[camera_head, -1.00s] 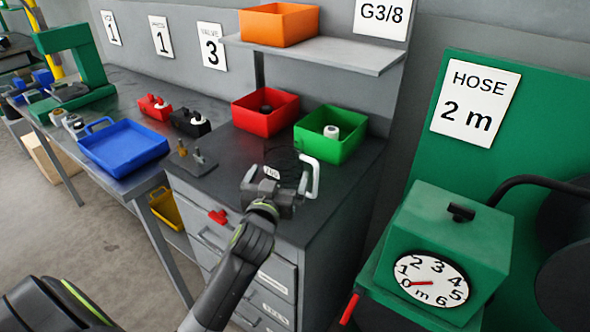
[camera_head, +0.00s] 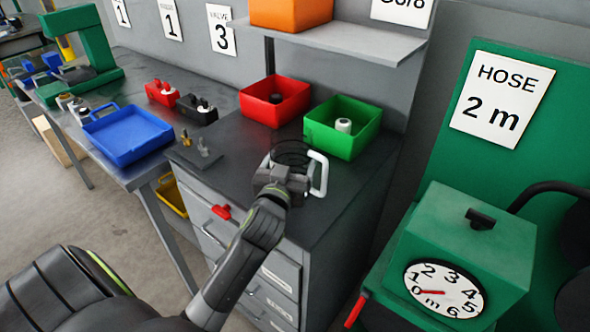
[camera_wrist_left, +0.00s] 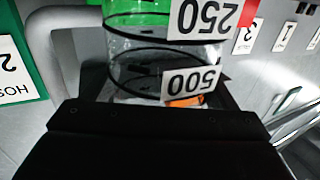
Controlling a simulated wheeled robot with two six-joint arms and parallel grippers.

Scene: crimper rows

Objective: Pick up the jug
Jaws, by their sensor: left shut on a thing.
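The clear jug has black rings (camera_head: 291,150) and a pale handle (camera_head: 319,174); it stands on the dark top of the grey drawer cabinet. My left gripper (camera_head: 284,178) is shut on the jug and hides much of its near side. In the left wrist view the clear jug wall (camera_wrist_left: 140,50) lies just beyond the black gripper body, with labels 250 and 500 upside down in the picture and the handle (camera_wrist_left: 68,50) at the left. The fingertips are hard to make out there. My right gripper is out of view.
A red bin (camera_head: 274,103) and a green bin (camera_head: 343,130) stand behind the jug. A shelf (camera_head: 330,36) with an orange bin (camera_head: 290,12) is above. Small fittings (camera_head: 195,143) stand left of the jug. A green hose machine (camera_head: 465,240) is at the right.

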